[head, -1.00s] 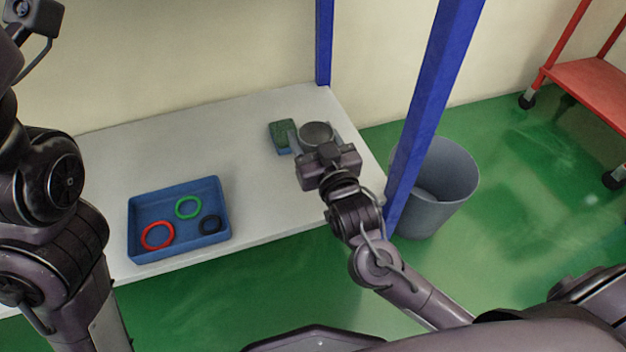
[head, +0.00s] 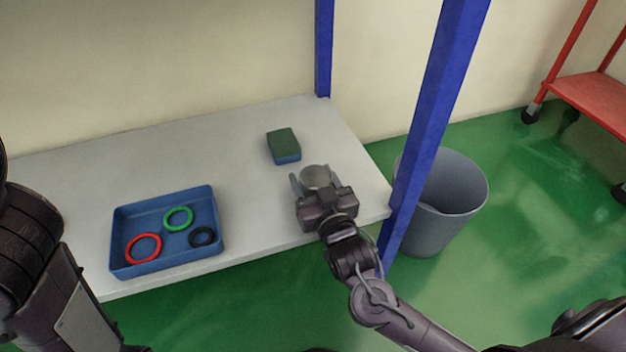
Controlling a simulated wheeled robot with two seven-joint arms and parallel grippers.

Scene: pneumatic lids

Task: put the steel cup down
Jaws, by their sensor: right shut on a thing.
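The steel cup (head: 315,176) is a grey round thing seen from above, between the fingers of my right gripper (head: 316,182). The gripper is shut on it, over the right front part of the white table. The gripper body hides the cup's lower side, so I cannot tell whether its base touches the table. My left arm shows at the left edge; its gripper is out of the picture.
A green and blue sponge (head: 284,146) lies just behind the cup. A blue tray (head: 117,231) with a red, a green and a black ring is at the left. A blue post (head: 432,120) and a grey bin (head: 446,205) stand at the right. The table's middle is clear.

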